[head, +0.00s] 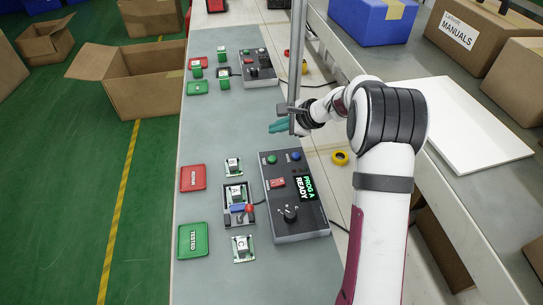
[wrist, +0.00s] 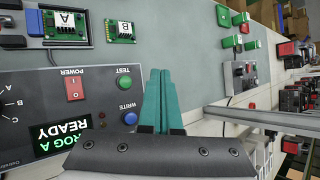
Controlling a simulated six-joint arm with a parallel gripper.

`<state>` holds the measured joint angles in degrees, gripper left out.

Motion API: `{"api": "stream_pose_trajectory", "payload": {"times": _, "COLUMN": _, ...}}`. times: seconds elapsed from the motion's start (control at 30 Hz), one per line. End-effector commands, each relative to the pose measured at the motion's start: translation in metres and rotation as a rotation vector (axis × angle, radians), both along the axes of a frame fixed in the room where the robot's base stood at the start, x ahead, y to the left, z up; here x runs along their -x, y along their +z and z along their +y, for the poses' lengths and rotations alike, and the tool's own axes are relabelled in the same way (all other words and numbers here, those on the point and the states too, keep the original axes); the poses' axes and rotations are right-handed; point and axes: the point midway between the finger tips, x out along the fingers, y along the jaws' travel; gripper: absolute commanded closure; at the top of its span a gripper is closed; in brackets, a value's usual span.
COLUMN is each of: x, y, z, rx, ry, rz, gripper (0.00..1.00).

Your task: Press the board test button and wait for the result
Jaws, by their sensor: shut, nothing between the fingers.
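The grey tester box (head: 270,207) stands on the bench. Its green TEST button (head: 271,160) also shows in the wrist view (wrist: 124,83), beside the blue WRITE button (wrist: 131,118). Its screen (head: 308,188) reads "PROG A READY". Board A (head: 236,193) sits in the holder left of the box, with a blue part and a red-tipped lever beside it. My gripper (head: 272,129) has teal fingers that are shut and empty. In the head view they are beyond the box's far edge; in the wrist view (wrist: 159,72) they are just right of TEST, apart from it.
Board B (head: 233,167) and board C (head: 243,249) lie loose. A red REPAIR tray (head: 192,178) and a green TESTED tray (head: 193,241) are at the left edge. Yellow tape (head: 341,158) lies right of the box. A second tester (head: 258,68) stands farther back.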

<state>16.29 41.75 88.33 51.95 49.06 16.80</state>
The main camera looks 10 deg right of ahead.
Motion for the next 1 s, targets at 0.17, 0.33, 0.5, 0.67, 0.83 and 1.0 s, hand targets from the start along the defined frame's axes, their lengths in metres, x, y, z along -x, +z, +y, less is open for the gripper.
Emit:
{"api": "stream_pose_trajectory", "payload": {"times": 0.17, "x": 0.0, "y": 0.0, "z": 0.0, "rx": 0.001, "ry": 0.001, "rz": 0.0, "gripper": 1.0}}
{"api": "stream_pose_trajectory", "payload": {"times": 0.33, "x": 0.001, "y": -0.013, "z": 0.001, "rx": -0.001, "ry": 0.002, "rz": 0.002, "gripper": 1.0}}
{"api": "stream_pose_trajectory", "payload": {"times": 0.5, "x": 0.001, "y": -0.039, "z": 0.001, "rx": 0.0, "ry": 0.003, "rz": 0.004, "gripper": 1.0}}
{"api": "stream_pose_trajectory", "payload": {"times": 0.67, "x": 0.001, "y": -0.062, "z": 0.001, "rx": 0.0, "ry": 0.004, "rz": 0.004, "gripper": 1.0}}
{"api": "stream_pose_trajectory", "payload": {"times": 0.83, "x": 0.001, "y": -0.08, "z": 0.001, "rx": 0.001, "ry": 0.003, "rz": 0.001, "gripper": 1.0}}
{"api": "stream_pose_trajectory", "payload": {"times": 1.0, "x": 0.001, "y": -0.087, "z": 0.001, "rx": 0.001, "ry": 0.002, "rz": 0.001, "gripper": 1.0}}
